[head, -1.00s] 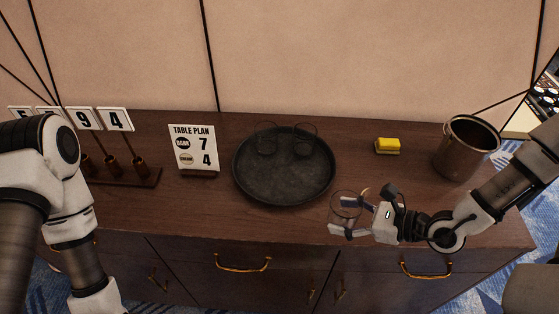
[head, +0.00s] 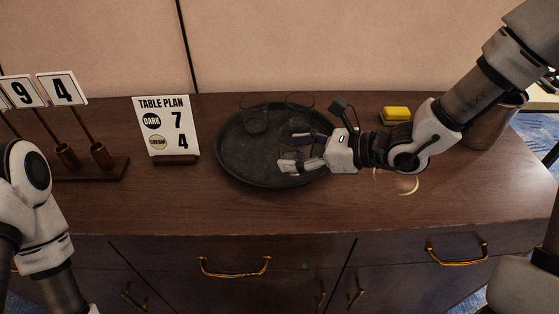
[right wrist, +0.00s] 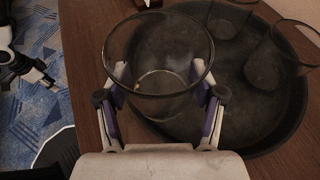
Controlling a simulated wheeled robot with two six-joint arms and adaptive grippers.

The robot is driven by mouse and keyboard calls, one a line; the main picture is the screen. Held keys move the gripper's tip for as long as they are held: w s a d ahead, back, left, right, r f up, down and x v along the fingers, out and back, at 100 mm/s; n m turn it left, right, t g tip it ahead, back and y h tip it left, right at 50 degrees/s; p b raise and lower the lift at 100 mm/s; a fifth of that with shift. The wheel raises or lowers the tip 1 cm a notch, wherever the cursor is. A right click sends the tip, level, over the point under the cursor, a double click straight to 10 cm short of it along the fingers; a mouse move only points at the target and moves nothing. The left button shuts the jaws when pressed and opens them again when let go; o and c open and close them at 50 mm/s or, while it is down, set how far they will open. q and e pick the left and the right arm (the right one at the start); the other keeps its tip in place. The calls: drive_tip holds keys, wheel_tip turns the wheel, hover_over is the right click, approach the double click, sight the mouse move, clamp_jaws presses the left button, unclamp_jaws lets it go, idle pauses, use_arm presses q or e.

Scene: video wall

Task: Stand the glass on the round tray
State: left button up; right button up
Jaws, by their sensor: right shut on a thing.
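My right gripper (head: 297,152) is shut on a clear glass (right wrist: 158,60), gripping its sides. The glass looks upright, open rim towards the wrist camera. In the head view the gripper is over the front right part of the dark round tray (head: 232,168), and the held glass is hard to make out there. I cannot tell whether its base touches the tray. Two other clear glasses (head: 254,117) (head: 300,104) stand on the back of the tray. What looks like my left gripper (right wrist: 38,76) shows small over the floor in the right wrist view; its jaws are unclear.
A table plan sign (head: 167,128) stands left of the tray, with number cards on a wooden stand (head: 95,168) further left. A yellow sponge-like block (head: 396,114) and a metal bucket (head: 490,125) are at the right. The front of the counter is clear.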

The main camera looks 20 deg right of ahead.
sight(289, 141)
drive_tip(key=w, duration=0.1)
drive_tip(key=w+a, duration=0.1)
drive_tip(key=w, duration=0.1)
drive_tip(key=w+a, duration=0.1)
drive_tip(key=shift+w+a+f, duration=0.1)
drive_tip(key=shift+w+f, duration=0.2)
drive_tip(key=shift+f, duration=0.05)
wheel_tip(289, 141, down, 3)
drive_tip(key=shift+s+r+b, duration=0.1)
drive_tip(key=shift+b, duration=0.6)
drive_tip(key=shift+f, duration=0.35)
drive_tip(key=shift+r, duration=0.1)
drive_tip(key=shift+f+b, duration=0.2)
drive_tip(key=shift+b, duration=0.1)
drive_tip(key=o, duration=1.4)
drive_tip(key=shift+o, duration=0.2)
drive_tip(key=shift+r, duration=0.1)
